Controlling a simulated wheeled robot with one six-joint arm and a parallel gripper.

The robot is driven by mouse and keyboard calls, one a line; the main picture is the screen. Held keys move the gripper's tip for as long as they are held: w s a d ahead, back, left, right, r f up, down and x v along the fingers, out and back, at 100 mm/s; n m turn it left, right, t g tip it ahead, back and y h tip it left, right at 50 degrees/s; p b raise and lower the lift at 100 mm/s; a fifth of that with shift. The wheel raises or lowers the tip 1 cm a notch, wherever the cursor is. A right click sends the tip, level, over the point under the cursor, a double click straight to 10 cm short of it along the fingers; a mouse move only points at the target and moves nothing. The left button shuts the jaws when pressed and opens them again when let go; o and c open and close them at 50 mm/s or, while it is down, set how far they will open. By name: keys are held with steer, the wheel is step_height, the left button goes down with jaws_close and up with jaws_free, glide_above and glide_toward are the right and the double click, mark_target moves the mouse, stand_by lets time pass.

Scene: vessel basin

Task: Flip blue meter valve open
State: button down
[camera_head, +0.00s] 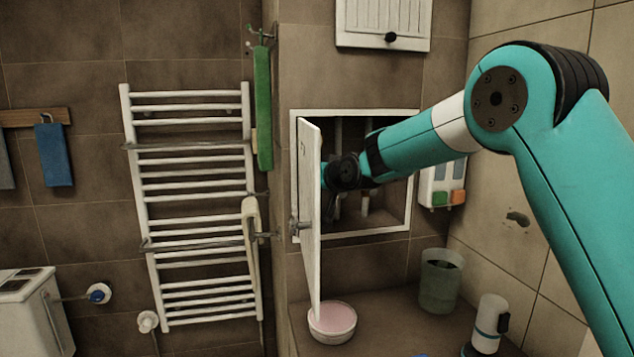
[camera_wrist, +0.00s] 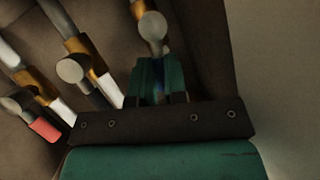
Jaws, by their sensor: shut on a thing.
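In the wrist view, my gripper (camera_wrist: 156,72) has its green fingers close together around a dark blue handle (camera_wrist: 159,88), which seems to be the blue meter valve. Only a small part of the handle shows between the fingers. A round metal fitting (camera_wrist: 152,27) on its pipe sits just beyond the fingertips. In the head view, my arm reaches into the open wall recess (camera_head: 412,190). My fingers and the valve are hidden there behind the door and my wrist, so the handle's exact angle is unclear.
The white cabinet door (camera_head: 311,220) stands open left of my wrist. In the wrist view, neighbouring pipes run to the left, one with a red handle (camera_wrist: 45,131). A pink-topped bowl (camera_head: 332,322), a bin (camera_head: 440,281) and a white dispenser (camera_head: 488,322) stand on the ledge below.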

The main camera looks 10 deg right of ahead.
steer(key=c, duration=1.2)
jaws_free()
steer(key=shift+o, duration=0.2)
steer(key=shift+s, duration=0.1)
steer(key=b+v, duration=0.4)
steer(key=v, duration=1.3)
steer(key=shift+s+d, duration=0.1)
